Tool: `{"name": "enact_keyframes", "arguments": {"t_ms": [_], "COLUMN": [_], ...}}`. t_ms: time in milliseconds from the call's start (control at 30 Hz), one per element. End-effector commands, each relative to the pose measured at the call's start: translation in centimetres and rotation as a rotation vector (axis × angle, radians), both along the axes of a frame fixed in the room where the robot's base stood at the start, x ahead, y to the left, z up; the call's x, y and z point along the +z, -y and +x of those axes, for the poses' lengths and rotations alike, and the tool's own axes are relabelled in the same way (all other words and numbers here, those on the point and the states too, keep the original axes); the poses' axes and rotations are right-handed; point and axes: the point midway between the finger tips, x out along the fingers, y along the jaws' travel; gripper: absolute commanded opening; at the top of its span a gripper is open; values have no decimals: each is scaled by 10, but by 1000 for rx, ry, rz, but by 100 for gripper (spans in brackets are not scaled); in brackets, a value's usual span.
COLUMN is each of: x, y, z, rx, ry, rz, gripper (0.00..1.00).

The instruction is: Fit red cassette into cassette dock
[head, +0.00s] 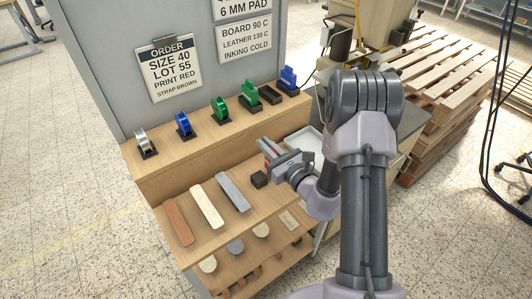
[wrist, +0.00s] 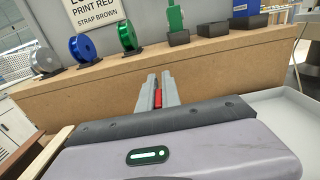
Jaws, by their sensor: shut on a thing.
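My gripper (head: 269,149) is in front of the upper shelf's face, beside the white tray. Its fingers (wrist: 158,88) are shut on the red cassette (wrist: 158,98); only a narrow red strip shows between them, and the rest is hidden. The strip also shows in the head view (head: 267,147). On the upper shelf, an empty dark dock (head: 270,95) stands between a green cassette (head: 249,100) in its dock and a blue cassette (head: 288,79) in its dock. The empty dock also shows in the wrist view (wrist: 213,29), up and right of the fingers. Gripper and dock are apart.
Silver (head: 141,139), blue (head: 184,125) and green (head: 220,109) spools stand on the shelf's left part. The lower board holds brown (head: 179,222), cream (head: 207,206) and grey (head: 233,192) strips and a dark block (head: 259,179). A white tray (wrist: 288,118) lies right of my gripper.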

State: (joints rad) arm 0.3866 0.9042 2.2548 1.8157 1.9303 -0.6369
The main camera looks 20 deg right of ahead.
Motion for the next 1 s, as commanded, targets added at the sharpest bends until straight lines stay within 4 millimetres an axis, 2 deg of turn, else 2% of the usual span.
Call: {"name": "enact_keyframes", "arguments": {"t_ms": [33,133,300,433,500,567,833,933,1000], "x": [-16,-30,-25,-30,-29,-29,-28,-23,-25], "y": [0,0,0,0,0,0,0,0,4], "z": [0,0,-1,-1,-1,-1,-1,-1,-10], "rx": [0,0,0,0,0,0,0,0,-1], "ry": [-3,-2,-1,-1,-1,-1,-1,-1,-3], "rz": [1,0,0,0,0,0,0,0,0], "gripper": [0,0,0,0,18,29,30,30,30]}}
